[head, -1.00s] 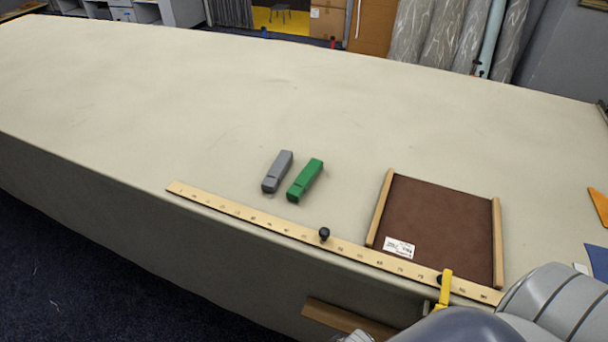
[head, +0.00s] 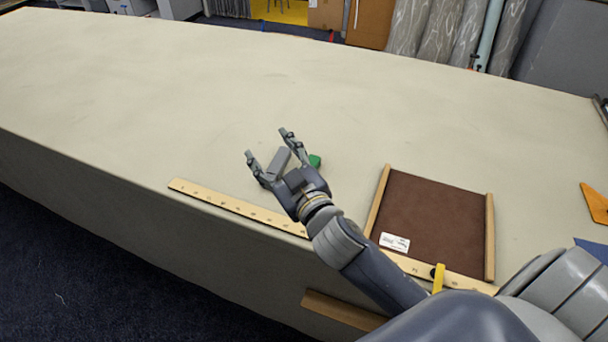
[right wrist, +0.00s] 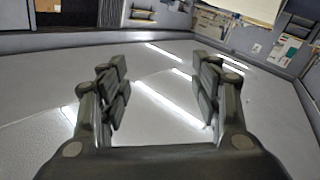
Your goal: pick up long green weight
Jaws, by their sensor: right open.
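The long green weight (head: 315,161) lies on the cloth table; only its far end shows in the head view, the rest hidden behind my right gripper. A grey weight (head: 279,158) lies just left of it, partly hidden by the gripper too. My right gripper (head: 268,143) is open, its fingers spread in front of the weights and pointing away over the table. In the right wrist view its two fingers (right wrist: 160,95) stand wide apart with nothing between them, and neither weight shows there. My left gripper is not in view.
A wooden ruler (head: 230,205) lies along the table's front edge, partly under my right arm in the view. A brown tray with wooden sides (head: 435,215) lies to the right, with a yellow clamp (head: 438,278) at the edge. The table (head: 200,90) beyond the weights is clear.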

